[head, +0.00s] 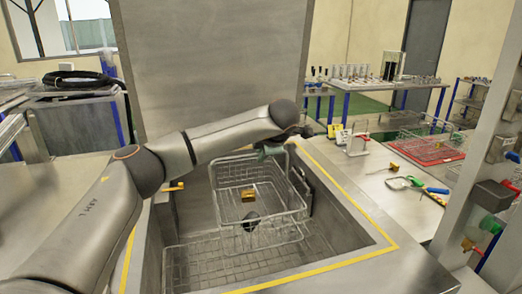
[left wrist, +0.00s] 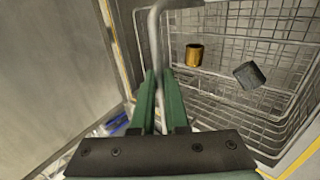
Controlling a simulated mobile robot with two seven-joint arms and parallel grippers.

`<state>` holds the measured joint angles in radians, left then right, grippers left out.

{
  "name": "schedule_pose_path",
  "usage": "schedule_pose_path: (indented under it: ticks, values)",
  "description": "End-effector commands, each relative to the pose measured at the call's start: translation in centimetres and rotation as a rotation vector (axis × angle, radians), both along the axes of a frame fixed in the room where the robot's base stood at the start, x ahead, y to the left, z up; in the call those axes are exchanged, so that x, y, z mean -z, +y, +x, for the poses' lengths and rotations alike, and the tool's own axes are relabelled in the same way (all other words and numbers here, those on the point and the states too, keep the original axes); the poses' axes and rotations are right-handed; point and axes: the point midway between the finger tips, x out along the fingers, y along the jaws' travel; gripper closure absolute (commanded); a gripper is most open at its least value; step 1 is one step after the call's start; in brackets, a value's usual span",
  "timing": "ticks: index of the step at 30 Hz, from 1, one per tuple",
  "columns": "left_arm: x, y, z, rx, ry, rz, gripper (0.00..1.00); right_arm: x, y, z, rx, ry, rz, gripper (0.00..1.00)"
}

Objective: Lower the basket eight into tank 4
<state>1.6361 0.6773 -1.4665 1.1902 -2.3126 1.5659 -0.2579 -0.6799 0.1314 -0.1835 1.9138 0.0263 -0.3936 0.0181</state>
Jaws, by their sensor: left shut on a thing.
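A wire basket (head: 277,212) hangs inside the opening of a steel tank (head: 352,213) with a yellow-striped rim. The basket holds a brass part (head: 249,194) and a dark grey part (head: 251,221); the left wrist view also shows the brass part (left wrist: 194,55) and the grey part (left wrist: 249,75). My left gripper (head: 271,150) is above the basket's back edge. Its green fingers (left wrist: 160,92) are shut on the basket's bent rod handle (left wrist: 155,45). A number on the basket or tank cannot be read. My right gripper is not in view.
The tank's large steel lid (head: 210,65) stands upright behind the opening. Wire mesh (head: 195,262) shows low in the tank. A bench at the right holds a red tray (head: 428,150) and hand tools (head: 405,183). A column with fittings (head: 470,215) stands at the right front.

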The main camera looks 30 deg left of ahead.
Motion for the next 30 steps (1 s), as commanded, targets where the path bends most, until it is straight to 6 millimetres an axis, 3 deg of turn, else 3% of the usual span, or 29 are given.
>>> schedule_pose_path:
  ticks: [5, 30]
  values:
    - [0.9, 0.1, 0.0, -0.001, -0.007, 0.002, 1.0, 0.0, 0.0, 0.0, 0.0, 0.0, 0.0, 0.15]
    - [6.6, 0.1, 0.0, -0.001, -0.007, 0.002, 1.0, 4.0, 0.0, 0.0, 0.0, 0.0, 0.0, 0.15]
